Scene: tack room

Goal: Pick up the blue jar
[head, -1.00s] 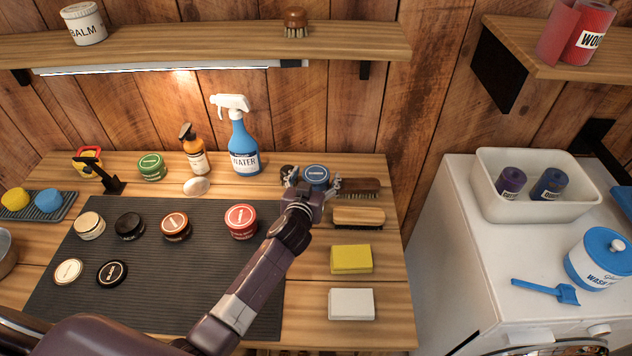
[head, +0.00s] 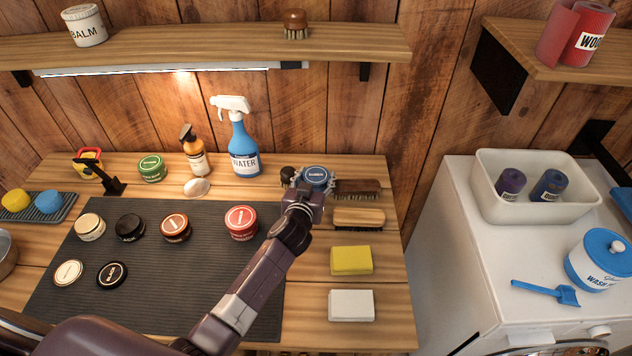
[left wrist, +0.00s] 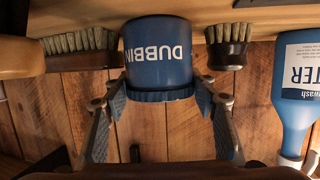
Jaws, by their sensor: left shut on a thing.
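The blue jar (head: 316,177) is at the back right of the wooden bench, with a dark blue lid on top. In the left wrist view the blue jar (left wrist: 157,52) appears upside down, with white lettering reading "DUBBIN". My left gripper (head: 314,187) is shut on the jar, with one finger on each side. In the left wrist view my left gripper (left wrist: 160,100) has its fingertips at the jar's lid edge. I cannot tell clearly whether the jar's base touches the bench. My right gripper is not in view.
A brush (head: 358,188) lies close to the jar's right, and a small dark brush (head: 287,173) stands close to its left. The blue water spray bottle (head: 243,150) stands further left. A wall shelf (head: 200,50) runs above the bench.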

